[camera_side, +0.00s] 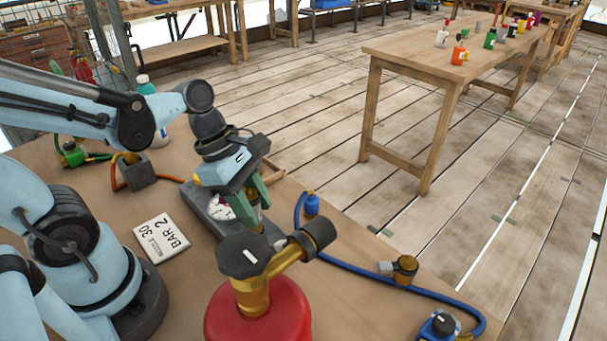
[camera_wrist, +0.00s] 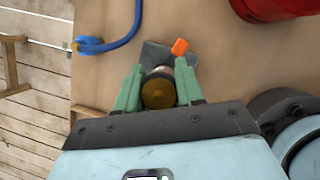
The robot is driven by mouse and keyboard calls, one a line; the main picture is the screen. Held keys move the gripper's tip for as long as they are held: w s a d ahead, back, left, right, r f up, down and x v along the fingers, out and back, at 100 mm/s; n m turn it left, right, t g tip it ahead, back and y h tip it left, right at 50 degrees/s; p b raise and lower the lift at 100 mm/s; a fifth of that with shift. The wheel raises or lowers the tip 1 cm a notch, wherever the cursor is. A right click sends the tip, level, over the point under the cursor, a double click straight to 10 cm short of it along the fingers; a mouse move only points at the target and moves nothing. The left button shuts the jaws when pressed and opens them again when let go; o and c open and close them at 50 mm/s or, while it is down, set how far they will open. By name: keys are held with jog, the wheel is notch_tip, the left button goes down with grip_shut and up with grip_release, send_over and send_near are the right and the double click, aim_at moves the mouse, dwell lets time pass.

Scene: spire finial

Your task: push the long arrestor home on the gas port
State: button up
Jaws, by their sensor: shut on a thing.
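My gripper (camera_side: 252,202) points down over a dark grey base with a white dial gauge (camera_side: 220,208). In the wrist view its green fingers (camera_wrist: 158,90) are shut on a round brass-coloured piece (camera_wrist: 158,95), which I take to be the long arrestor. A silvery collar shows just beyond the brass piece. Part of the grey base (camera_wrist: 155,52) shows behind it, beside an orange hose end (camera_wrist: 180,47). The gas port is hidden below the held piece, so I cannot tell how far the arrestor is seated.
A red cylinder (camera_side: 258,312) with a brass valve stands in front. A blue hose (camera_side: 400,283) with fittings curves along the right. A card (camera_side: 161,238) reads "NOZZLE 30 BAR 2". A grey block (camera_side: 134,172) with an orange hose and a teal-capped bottle (camera_side: 146,84) stand behind left.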

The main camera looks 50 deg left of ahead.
jog(key=shift+f, duration=0.55)
jog(key=o, duration=1.1)
jog(key=shift+v, duration=6)
jog(key=w+f+m+t+y, duration=0.1)
jog(key=w+m, duration=0.1)
jog(key=m, duration=0.5)
jog(key=w+f+m+t+y, duration=0.1)
jog(key=w+f+m+t, duration=0.1)
jog(key=m, duration=0.6)
jog(key=w+f+m+t+y, duration=0.1)
jog(key=m+t+y, duration=0.1)
jog(key=m, duration=0.5)
jog(key=shift+w+a+f+m, duration=0.3)
jog(key=shift+w+a+m, duration=0.1)
